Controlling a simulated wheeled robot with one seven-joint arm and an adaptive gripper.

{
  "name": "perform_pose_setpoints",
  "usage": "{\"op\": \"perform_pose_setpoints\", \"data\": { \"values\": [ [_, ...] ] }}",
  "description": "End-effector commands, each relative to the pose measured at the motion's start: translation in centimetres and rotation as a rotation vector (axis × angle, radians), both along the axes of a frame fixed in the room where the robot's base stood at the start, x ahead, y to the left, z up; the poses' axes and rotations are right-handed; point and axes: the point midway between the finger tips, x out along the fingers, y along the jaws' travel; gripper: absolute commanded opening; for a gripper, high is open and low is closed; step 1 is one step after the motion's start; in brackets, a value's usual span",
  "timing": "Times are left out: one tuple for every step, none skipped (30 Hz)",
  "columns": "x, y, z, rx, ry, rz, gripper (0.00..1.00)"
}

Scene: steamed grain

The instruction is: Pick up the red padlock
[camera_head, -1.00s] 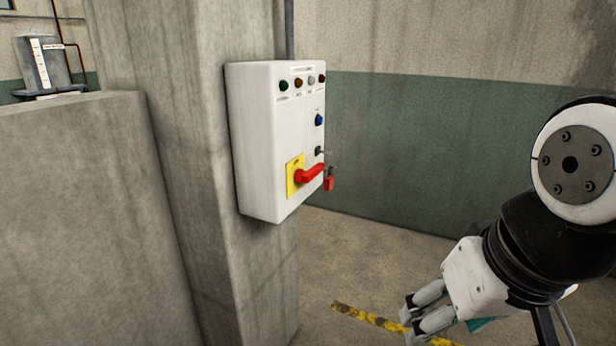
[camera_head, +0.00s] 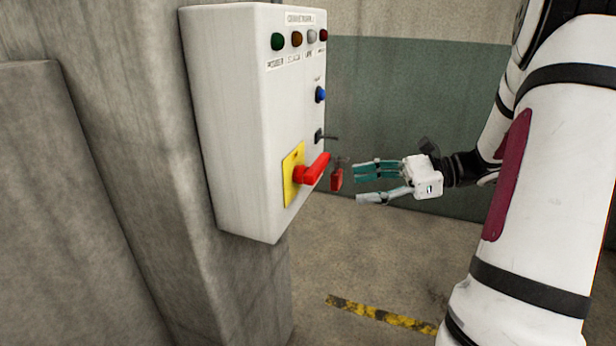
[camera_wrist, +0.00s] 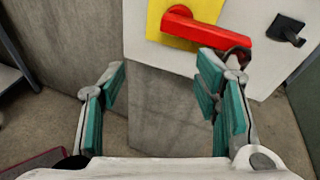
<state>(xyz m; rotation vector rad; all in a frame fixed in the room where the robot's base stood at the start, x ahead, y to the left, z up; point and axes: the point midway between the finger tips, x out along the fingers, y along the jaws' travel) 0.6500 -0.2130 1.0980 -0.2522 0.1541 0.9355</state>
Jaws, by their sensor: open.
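The red padlock (camera_head: 337,180) hangs at the outer end of the red switch handle (camera_head: 315,169) on the white control box (camera_head: 232,110). My gripper (camera_head: 357,184) is open just right of the padlock, its fingers pointing left toward it; I see no contact. In the wrist view, the fingertips (camera_wrist: 163,72) are spread apart with nothing held between them. The dark shackle of the padlock (camera_wrist: 238,52) shows there beside the handle's end, just behind the right finger. That finger hides most or all of the padlock's body.
The box is mounted on a concrete pillar (camera_head: 120,110). A black key-like switch (camera_head: 321,136) sticks out above the handle, and a blue knob (camera_head: 320,95) sits higher. A low concrete wall (camera_head: 40,200) stands left. The floor below, with a yellow-black stripe (camera_head: 380,315), is clear.

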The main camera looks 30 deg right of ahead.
Motion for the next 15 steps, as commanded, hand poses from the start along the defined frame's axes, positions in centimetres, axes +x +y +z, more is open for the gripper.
{"op": "perform_pose_setpoints", "data": {
  "values": [
    [0.0,-2.6,-0.9,0.072,-0.007,-0.072,0.57],
    [-0.1,-3.8,-1.2,0.107,-0.014,-0.107,0.57],
    [-0.2,-5.2,-1.5,0.150,-0.023,-0.148,0.57],
    [-0.3,-6.2,-1.7,0.176,-0.030,-0.176,0.57],
    [-0.4,-7.0,-1.9,0.201,-0.036,-0.199,0.57],
    [-0.6,-8.0,-2.1,0.227,-0.045,-0.224,0.57],
    [-0.7,-8.6,-2.3,0.242,-0.049,-0.240,0.57],
    [-0.8,-9.0,-2.4,0.255,-0.053,-0.254,0.57],
    [-0.9,-9.4,-2.5,0.268,-0.058,-0.265,0.57],
    [-0.8,-9.6,-2.5,0.275,-0.060,-0.271,0.57],
    [-0.7,-9.6,-2.5,0.279,-0.062,-0.276,0.57],
    [-0.4,-9.4,-2.5,0.283,-0.063,-0.278,0.57],
    [-0.1,-9.2,-2.5,0.283,-0.063,-0.278,0.57],
    [0.3,-8.9,-2.5,0.283,-0.063,-0.278,0.57],
    [0.9,-8.4,-2.5,0.283,-0.063,-0.277,0.57]
  ]
}}
